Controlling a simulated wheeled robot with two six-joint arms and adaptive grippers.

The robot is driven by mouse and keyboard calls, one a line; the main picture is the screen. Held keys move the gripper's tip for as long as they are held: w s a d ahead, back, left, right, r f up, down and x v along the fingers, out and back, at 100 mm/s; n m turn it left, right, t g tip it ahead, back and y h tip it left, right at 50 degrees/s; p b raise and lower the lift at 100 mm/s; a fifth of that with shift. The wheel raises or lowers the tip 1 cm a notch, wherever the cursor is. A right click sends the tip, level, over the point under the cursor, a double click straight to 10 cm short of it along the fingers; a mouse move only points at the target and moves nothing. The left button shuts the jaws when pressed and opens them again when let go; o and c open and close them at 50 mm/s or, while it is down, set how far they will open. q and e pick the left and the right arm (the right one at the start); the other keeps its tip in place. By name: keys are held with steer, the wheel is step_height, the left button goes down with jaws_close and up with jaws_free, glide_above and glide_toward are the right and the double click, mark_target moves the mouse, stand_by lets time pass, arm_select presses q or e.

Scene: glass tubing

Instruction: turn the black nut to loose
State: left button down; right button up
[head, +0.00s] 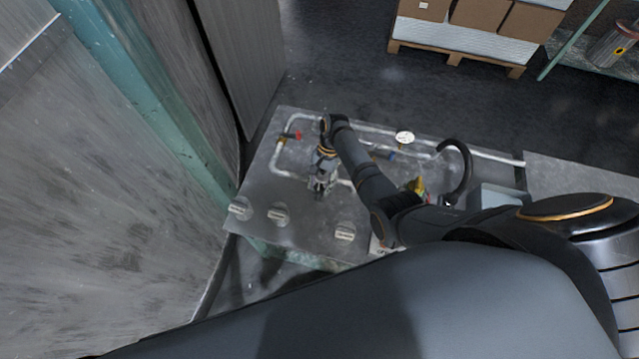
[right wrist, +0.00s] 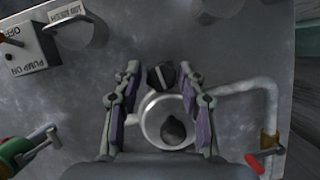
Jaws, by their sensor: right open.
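My right gripper (right wrist: 161,82) is open, with one finger on each side of a black, nut-like part (right wrist: 160,77) that has a pale stripe across it. Gaps show on both sides of this part. Just below it in the right wrist view is a pale round ring (right wrist: 152,122) with a second dark rounded part (right wrist: 174,130) in it. I cannot tell for sure which dark part is the task's nut. In the head view my right gripper (head: 320,184) is low over the grey bench, and it hides the nut. My left gripper is not in view.
Pale glass tubing (head: 283,156) with a red-handled valve (head: 292,136) runs along the grey bench (head: 262,190). A round gauge (head: 404,137) stands farther back. Several labelled knobs (head: 278,214) line the front. A pump switch box (right wrist: 24,52) is at upper left. A wall rises at left.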

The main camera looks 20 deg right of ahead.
steer(key=shift+w+d+f, duration=0.1)
steer(key=shift+w+f, duration=0.05)
steer(key=shift+f, duration=0.05)
steer(key=shift+c, duration=0.5)
steer(key=shift+r, duration=0.1)
jaws_close()
steer(key=shift+w+n+g, duration=0.1)
steer(key=shift+n+g, duration=0.2)
steer(key=shift+n, duration=0.7)
steer(key=n+h, duration=0.1)
steer(key=n, duration=0.1)
steer(key=shift+n+g, duration=0.3)
steer(key=shift+o, duration=0.5)
jaws_free()
